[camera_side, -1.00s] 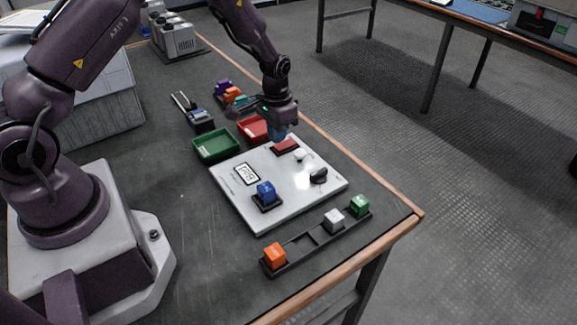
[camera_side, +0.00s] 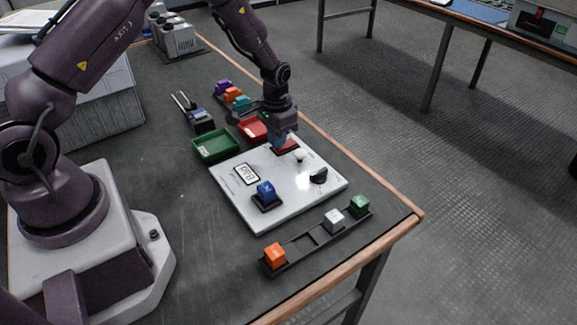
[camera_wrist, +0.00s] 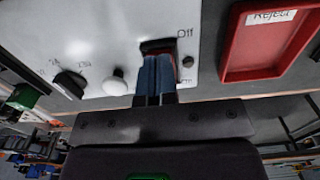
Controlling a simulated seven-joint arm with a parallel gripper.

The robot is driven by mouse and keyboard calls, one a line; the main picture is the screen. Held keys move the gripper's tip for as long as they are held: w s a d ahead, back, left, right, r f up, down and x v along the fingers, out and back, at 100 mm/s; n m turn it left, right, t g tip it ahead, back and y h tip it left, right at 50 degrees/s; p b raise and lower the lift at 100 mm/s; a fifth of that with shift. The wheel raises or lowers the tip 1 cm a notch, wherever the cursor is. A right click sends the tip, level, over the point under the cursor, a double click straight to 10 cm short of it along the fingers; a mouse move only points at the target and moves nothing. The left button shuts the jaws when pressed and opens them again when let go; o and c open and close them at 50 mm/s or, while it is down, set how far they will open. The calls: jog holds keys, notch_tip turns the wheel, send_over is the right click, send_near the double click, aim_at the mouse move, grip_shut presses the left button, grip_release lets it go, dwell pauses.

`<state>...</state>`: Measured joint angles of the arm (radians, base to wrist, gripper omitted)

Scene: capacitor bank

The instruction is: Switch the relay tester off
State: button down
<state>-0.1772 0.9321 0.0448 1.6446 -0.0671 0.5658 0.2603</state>
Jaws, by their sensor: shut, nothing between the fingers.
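The relay tester (camera_side: 228,192) is a flat white panel with a lit display (camera_side: 246,173), a blue cube (camera_side: 266,190) in a dark socket, a black knob (camera_side: 318,175) and a white button (camera_side: 299,160). Its red rocker switch (camera_side: 287,150) is at the far edge, partly hidden by my gripper. In the wrist view, the switch's dark end (camera_wrist: 158,45) lies beside the printed word "Off". My gripper (camera_side: 280,142) is shut and empty, its blue fingertips (camera_wrist: 155,62) over the switch. I cannot tell whether they touch it.
A green tray (camera_side: 206,152) and a red tray (camera_side: 247,124) labelled "Reject" (camera_wrist: 225,60) sit close behind the panel. A dark rack (camera_side: 299,252) with orange, grey and green cubes lies in front. Coloured blocks (camera_side: 232,95) stand farther back.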

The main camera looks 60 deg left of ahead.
jog(key=shift+f, duration=0.4)
jog(key=shift+r, duration=3.55)
jog(key=s+d+r+t, duration=0.2)
jog(key=s+d+r, duration=0.2)
jog(key=s+r, duration=0.7)
jog(key=s+d+r+t, duration=0.3)
jog(key=s+d+r, duration=0.2)
jog(key=s+r, duration=0.7)
notch_tip(320, 180, up, 2)
jog(key=shift+s+r+t, duration=0.1)
jog(key=shift+s+t, duration=0.15)
jog(key=shift+t, duration=0.05)
